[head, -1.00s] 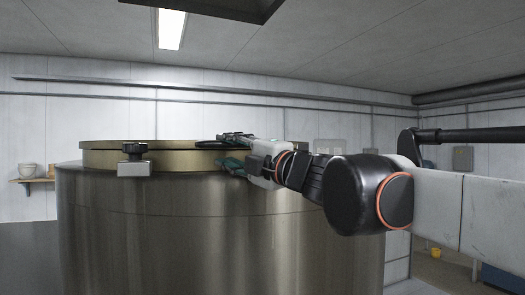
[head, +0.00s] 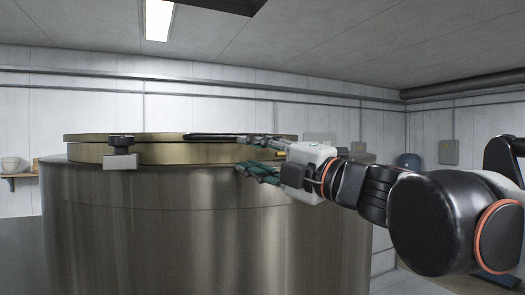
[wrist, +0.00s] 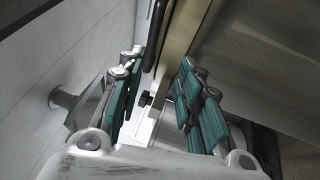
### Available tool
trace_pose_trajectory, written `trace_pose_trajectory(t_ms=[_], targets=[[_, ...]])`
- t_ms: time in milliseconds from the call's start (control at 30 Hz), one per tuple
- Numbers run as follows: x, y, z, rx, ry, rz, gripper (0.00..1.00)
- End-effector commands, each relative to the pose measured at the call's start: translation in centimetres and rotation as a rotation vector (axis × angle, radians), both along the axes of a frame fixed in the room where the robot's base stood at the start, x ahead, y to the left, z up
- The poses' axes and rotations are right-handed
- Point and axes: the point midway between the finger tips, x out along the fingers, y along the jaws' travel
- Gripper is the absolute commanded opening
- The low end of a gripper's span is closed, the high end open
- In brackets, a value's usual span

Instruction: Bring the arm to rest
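My gripper (head: 254,157) is at the right side of a large steel vessel's brass-coloured lid (head: 85,137). Its teal-padded fingers are spread apart, one near the lid's top and one lower, in front of the rim. In the wrist view the gripper (wrist: 157,95) also shows open, with a clear gap between the pads and nothing held. A dark bar-like handle (head: 208,137) lies on top of the lid, near the fingertips. The wrist view shows the handle (wrist: 157,35) beyond the fingers. Whether the fingers touch the lid is unclear. My arm reaches in from the right.
The steel vessel (head: 140,225) fills the lower left and middle. A black-knobbed clamp (head: 121,158) sits on its front rim. A wall shelf (head: 22,176) with a bowl is at far left. A grey wall box (head: 448,151) hangs at right. The space above the lid looks free.

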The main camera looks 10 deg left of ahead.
Motion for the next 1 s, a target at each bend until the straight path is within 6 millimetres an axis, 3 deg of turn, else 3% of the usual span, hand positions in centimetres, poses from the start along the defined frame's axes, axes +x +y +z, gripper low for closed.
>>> trace_pose_trajectory(t_ms=[667, 767, 833, 1000], targets=[[-0.2, -1.5, -0.9, 0.020, 0.015, -0.029, 0.33], [0.8, -3.8, -3.1, 0.088, 0.064, -0.119, 0.33], [1.8, -6.6, -5.8, 0.167, 0.127, -0.221, 0.33], [3.3, -14.6, -14.4, 0.385, 0.326, -0.486, 0.33]])
